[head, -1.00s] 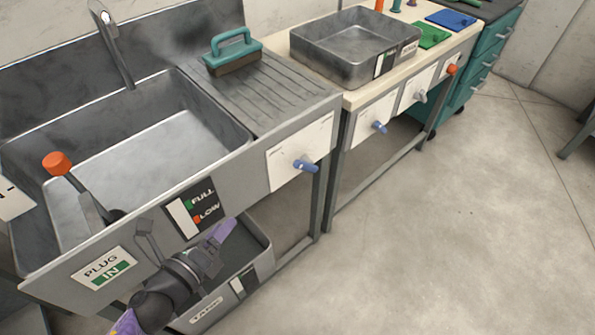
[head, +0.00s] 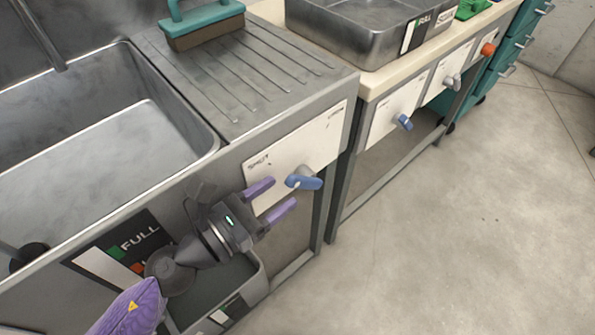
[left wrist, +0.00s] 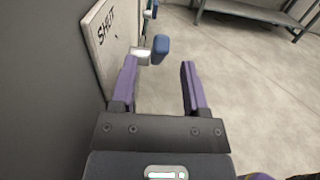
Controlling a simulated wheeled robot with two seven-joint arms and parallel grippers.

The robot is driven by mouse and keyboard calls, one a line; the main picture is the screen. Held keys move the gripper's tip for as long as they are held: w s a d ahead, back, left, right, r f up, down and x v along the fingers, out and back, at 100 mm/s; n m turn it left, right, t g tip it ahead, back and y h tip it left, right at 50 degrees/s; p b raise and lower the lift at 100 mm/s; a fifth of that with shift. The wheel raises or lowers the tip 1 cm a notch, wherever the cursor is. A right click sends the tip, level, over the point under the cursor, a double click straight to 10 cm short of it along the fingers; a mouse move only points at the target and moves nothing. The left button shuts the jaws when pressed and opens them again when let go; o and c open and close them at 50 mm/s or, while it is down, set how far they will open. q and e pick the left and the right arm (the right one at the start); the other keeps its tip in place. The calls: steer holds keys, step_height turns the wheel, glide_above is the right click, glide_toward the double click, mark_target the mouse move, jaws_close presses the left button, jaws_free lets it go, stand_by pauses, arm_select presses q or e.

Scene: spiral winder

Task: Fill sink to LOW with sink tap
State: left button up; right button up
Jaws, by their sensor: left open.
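The sink (head: 90,170) fills the left of the head view; its basin looks empty, and the tap spout (head: 38,30) shows in part at the top left. A white panel marked SHUT (head: 318,140) on the sink front carries a blue tap handle (head: 304,182). The handle shows in the left wrist view (left wrist: 160,48) too, just beyond the fingertips. My left gripper (head: 272,198) is open with purple fingers, just left of the handle and apart from it. The FULL/LOW level gauge (head: 100,262) is on the sink front, partly hidden by my left arm. My right gripper is not in view.
A teal brush (head: 203,25) sits on the drainboard (head: 250,75). To the right, a bench holds a metal tray (head: 350,30) and has another blue handle (head: 403,122) on its front. A bin (head: 250,285) stands under the sink. The floor at right is clear.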

mark_target(289, 186)
arm_select(q)
steer(key=x, duration=0.5)
steer(key=shift+p, duration=0.3)
jaws_close()
stand_by(1.0)
